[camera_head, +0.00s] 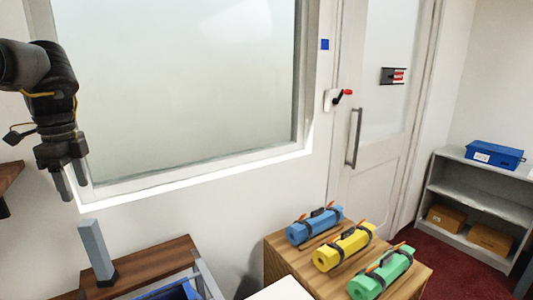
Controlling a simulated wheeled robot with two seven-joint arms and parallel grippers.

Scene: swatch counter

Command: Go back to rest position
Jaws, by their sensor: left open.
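My left gripper (74,188) hangs at the upper left, fingers pointing down, in front of the wall and the window's lower left corner. It is open, and nothing shows between its fingers. A grey-blue upright block (96,251) stands on a dark wooden surface (150,262) below the gripper, apart from it. My right gripper is not in view.
A wooden cabinet (274,268) at the lower middle bears a blue roll (310,226), a yellow roll (340,248) and a green roll (378,276). A blue bin (175,291) shows at the bottom edge. A grey shelf (480,200) stands right of the door (378,145).

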